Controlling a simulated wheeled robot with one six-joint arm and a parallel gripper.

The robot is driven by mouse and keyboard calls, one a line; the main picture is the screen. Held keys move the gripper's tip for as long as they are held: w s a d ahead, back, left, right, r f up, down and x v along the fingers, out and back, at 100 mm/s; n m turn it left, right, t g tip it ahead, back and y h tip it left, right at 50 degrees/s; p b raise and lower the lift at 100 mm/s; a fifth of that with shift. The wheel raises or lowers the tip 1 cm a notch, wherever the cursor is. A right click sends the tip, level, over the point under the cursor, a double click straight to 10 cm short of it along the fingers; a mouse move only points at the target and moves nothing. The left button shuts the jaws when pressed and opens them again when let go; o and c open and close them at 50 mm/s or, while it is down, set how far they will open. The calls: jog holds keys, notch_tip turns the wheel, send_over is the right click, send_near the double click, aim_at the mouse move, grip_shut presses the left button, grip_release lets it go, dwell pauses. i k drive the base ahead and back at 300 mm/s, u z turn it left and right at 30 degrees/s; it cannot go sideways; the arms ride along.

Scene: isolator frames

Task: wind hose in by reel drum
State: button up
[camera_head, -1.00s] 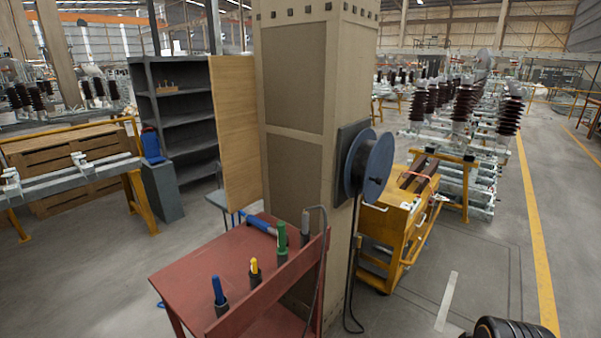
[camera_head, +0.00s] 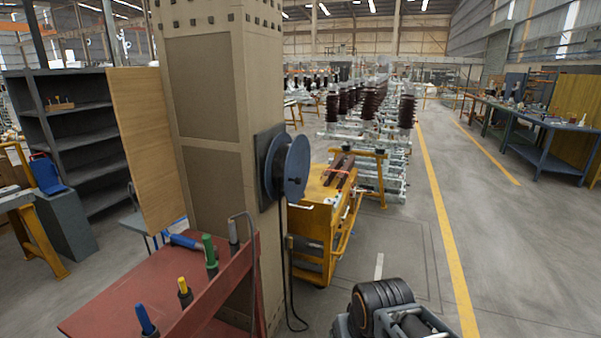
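The blue reel drum (camera_head: 292,167) is mounted on a dark plate (camera_head: 264,170) on the side of the tan column (camera_head: 215,110). A dark hose (camera_head: 284,275) hangs from below the reel down along the column and curls at the floor. Its upper run is partly hidden by the drum. A dark, rounded part of my arm shows at the bottom right, apart from the reel. My gripper's fingers cannot be made out.
A red table (camera_head: 150,295) with blue, yellow and green-handled tools stands in front of the column. A yellow cart (camera_head: 325,225) stands behind the reel, to the right. Grey shelves (camera_head: 85,150) are at left. Open floor with a yellow line (camera_head: 440,215) lies at right.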

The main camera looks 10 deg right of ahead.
aim_at(287, 159)
jog(key=z, duration=0.3)
jog(key=i, duration=0.9)
jog(key=u, duration=0.5)
